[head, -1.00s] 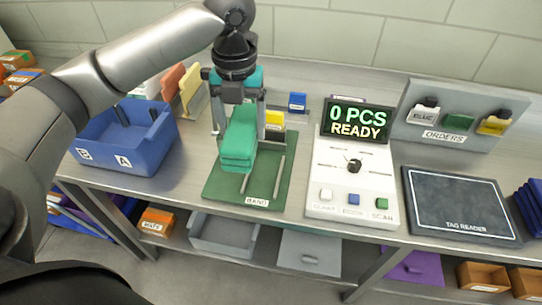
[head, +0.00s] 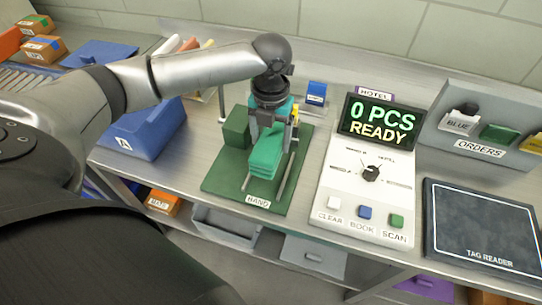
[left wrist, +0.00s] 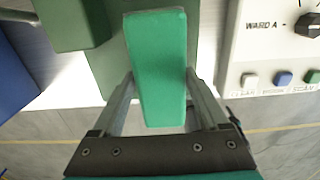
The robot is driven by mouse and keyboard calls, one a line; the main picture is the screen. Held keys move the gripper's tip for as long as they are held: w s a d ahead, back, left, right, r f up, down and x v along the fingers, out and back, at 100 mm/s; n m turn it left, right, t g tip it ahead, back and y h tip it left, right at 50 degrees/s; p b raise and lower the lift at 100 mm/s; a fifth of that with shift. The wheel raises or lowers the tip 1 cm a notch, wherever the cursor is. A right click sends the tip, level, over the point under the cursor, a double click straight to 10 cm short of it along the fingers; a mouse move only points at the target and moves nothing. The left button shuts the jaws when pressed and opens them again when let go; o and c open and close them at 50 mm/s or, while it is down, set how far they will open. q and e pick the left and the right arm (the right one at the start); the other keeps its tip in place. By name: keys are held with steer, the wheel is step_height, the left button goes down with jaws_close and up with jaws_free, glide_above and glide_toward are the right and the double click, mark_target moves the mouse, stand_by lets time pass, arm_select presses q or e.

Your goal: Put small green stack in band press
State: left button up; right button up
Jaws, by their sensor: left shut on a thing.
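The small green stack (head: 265,160) is a bright green folded pile. My left gripper (head: 269,131) is shut on it from above. In the left wrist view the stack (left wrist: 158,70) lies between the two fingers (left wrist: 160,100). The band press (head: 222,184) is a dark green base labelled BAND, with a dark green block (head: 237,127) at its back left and thin metal rails (head: 287,177). The stack is over the press base, between the rails in the picture, with the block to its left. Whether it touches the base I cannot tell. My right gripper is not in view.
A tag reader pad (head: 485,225) lies farther right. A blue bin (head: 145,140) stands to the left, partly behind my arm. An orders rack (head: 475,150) is at the back right.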

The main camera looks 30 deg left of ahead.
mark_target(271, 138)
arm_select(q)
steer(key=shift+f+b, duration=0.35)
steer(key=shift+f, duration=2.8)
steer(key=shift+f, duration=0.15)
steer(key=o, duration=1.4)
step_height(271, 138, up, 12)
steer(key=shift+r+p, duration=0.2)
steer(key=shift+p, duration=0.5)
